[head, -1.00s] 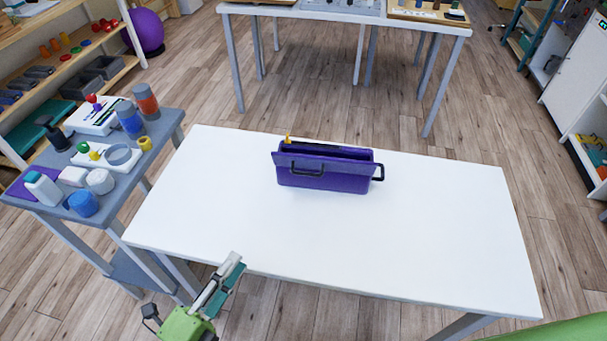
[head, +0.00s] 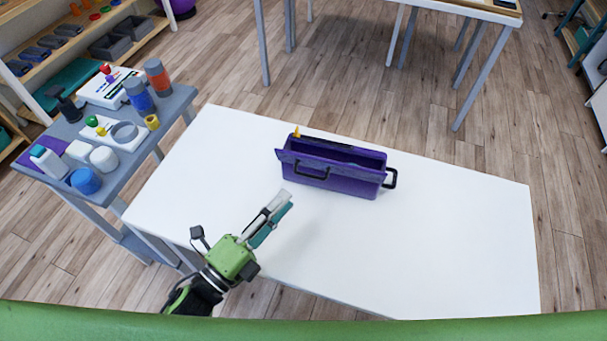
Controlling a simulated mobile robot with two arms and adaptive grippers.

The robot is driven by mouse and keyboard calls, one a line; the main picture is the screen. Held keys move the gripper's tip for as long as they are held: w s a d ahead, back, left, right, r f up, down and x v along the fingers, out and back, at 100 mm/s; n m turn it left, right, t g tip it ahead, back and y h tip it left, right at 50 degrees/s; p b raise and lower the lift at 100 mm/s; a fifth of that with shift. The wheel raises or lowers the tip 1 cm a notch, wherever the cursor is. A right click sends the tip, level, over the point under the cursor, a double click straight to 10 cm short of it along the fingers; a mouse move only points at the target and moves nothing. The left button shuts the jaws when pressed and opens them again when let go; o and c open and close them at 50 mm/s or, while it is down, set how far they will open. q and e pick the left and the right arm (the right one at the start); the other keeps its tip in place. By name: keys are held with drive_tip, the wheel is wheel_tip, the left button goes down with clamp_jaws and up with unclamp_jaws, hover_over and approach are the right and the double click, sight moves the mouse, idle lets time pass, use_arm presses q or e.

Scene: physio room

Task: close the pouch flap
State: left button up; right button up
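The purple pouch (head: 340,178) stands upright on the white table (head: 440,240), and its top looks open onto a dark inside. A black handle (head: 312,172) is on its front face and another black loop (head: 391,179) is at its right end. A raised purple edge runs along the front top; I cannot tell surely which part is the flap. My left gripper (head: 286,202) is over the table, in front of and left of the pouch, apart from it. Its grey and teal fingers lie close together in this view, with nothing seen between them. My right gripper is out of view.
A small yellow piece (head: 296,132) shows at the pouch's back left corner. A grey side table (head: 128,172) with bottles, jars and a white box stands at the left. The white table is otherwise bare. Shelves (head: 75,65) stand at the far left.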

sight(328, 174)
use_arm(q)
drive_tip(key=p+x, duration=0.1)
drive_tip(key=x, duration=0.6)
drive_tip(key=shift+w+d, duration=0.25)
drive_tip(key=shift+w, duration=0.1)
clamp_jaws()
